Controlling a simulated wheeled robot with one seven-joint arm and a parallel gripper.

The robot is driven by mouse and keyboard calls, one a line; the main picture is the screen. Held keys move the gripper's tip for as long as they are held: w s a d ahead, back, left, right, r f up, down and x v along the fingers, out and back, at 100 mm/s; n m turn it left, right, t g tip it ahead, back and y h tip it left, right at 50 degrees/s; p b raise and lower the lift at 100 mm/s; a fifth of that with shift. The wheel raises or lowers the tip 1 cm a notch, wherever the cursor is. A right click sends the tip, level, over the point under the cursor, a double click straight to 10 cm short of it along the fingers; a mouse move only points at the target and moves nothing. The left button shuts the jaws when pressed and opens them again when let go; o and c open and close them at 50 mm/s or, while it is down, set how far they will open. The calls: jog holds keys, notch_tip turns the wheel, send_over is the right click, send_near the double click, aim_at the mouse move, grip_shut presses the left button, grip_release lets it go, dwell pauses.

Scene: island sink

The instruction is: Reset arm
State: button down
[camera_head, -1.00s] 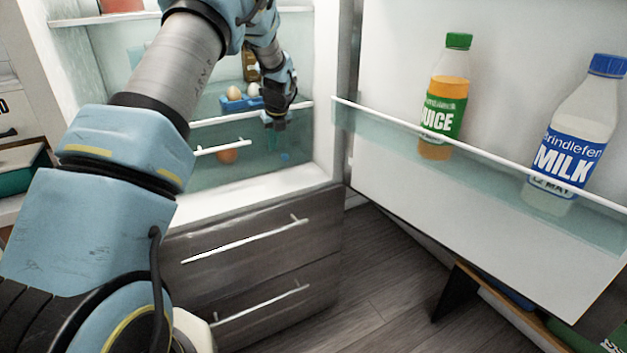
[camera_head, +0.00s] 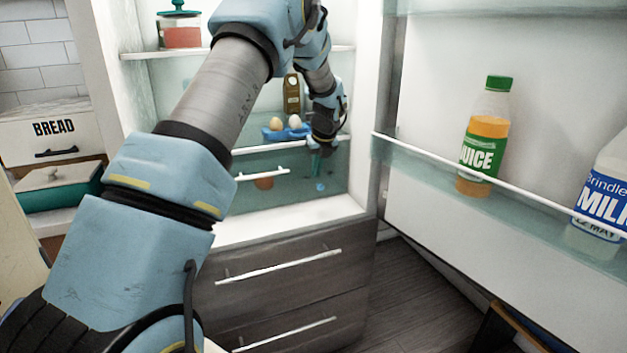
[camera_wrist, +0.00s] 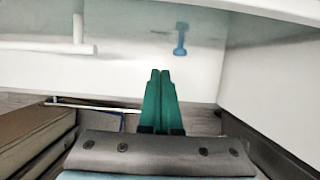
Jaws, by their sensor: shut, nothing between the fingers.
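My arm reaches from the lower left into the open fridge in the head view. My gripper (camera_head: 316,160) is at the right side of the fridge, in front of the glass-fronted lower part. In the wrist view its two green fingers (camera_wrist: 160,90) are together with nothing between them. A pale wall and a white bar handle (camera_wrist: 50,47) lie beyond the fingers, with a small blue object (camera_wrist: 181,38) just past the tips to the right.
The blue egg holder (camera_head: 274,134) with eggs stands on the shelf beside my wrist. The open fridge door at right holds a juice bottle (camera_head: 485,140) and a milk bottle (camera_head: 604,200). Dark drawers (camera_head: 290,265) are below. A bread box (camera_head: 50,135) stands at left.

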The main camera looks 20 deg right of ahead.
jog(key=v, duration=0.6)
jog(key=s+a+n+g, duration=0.1)
jog(key=s+a+n, duration=0.5)
jog(key=a+n, duration=0.35)
jog(key=s+a+n+g, duration=0.1)
jog(key=s+a+n, duration=0.5)
jog(key=a+n, duration=0.3)
jog(key=s+a+f+n, duration=0.1)
jog(key=s+a+n, duration=1)
jog(key=s+n, duration=0.4)
jog(key=shift+s+a+g+h+p, duration=0.15)
jog(key=shift+s+g+h+p, duration=0.2)
jog(key=shift+s, duration=0.25)
